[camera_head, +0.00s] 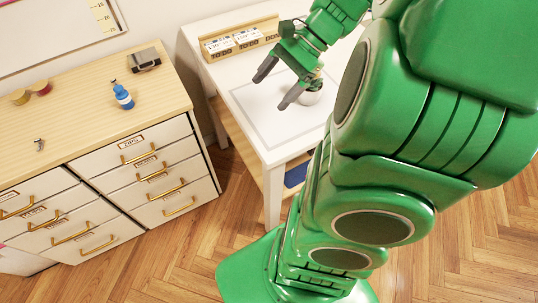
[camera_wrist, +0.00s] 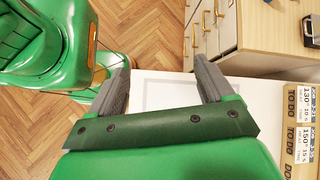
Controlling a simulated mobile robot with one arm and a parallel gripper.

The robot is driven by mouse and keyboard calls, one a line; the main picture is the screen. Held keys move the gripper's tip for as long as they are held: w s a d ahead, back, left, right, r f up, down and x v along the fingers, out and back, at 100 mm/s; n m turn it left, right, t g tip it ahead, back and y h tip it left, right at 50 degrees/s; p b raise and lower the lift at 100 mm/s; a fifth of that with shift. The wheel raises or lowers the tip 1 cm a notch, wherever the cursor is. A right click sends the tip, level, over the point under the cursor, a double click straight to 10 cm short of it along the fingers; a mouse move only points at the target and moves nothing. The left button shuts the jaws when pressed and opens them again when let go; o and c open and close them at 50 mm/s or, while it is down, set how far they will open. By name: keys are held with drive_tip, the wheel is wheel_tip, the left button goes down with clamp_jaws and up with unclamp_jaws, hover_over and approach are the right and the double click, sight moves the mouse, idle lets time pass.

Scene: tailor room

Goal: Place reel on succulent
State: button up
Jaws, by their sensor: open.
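My gripper (camera_head: 277,84) is open above the white table, its dark fingers spread. In the wrist view, nothing shows between the fingers (camera_wrist: 161,66). A small round white pot (camera_head: 310,97) stands on the table beside the right finger, partly hidden by my gripper; it may hold the succulent, but its plant is not clear. Two small spool-like things lie at the left of the wooden dresser top: a yellowish one (camera_head: 20,97) and a reddish one (camera_head: 42,89). I cannot tell for sure which is the reel.
The white table (camera_head: 283,150) has clear space at its front left. A wooden "TO DO" card holder (camera_head: 240,38) stands at its back. On the dresser (camera_head: 90,103) are a blue bottle (camera_head: 123,96), a dark box-like object (camera_head: 145,60) and a small grey item (camera_head: 39,144).

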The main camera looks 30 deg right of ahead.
drive_tip(key=s+a+n+g+h, duration=0.2)
drive_tip(key=s+a+n+h, duration=0.6)
drive_tip(key=s+n, duration=0.7)
drive_tip(key=shift+s+a+r+h, duration=0.3)
drive_tip(key=shift+s+a+r, duration=0.15)
drive_tip(key=shift+a, duration=0.7)
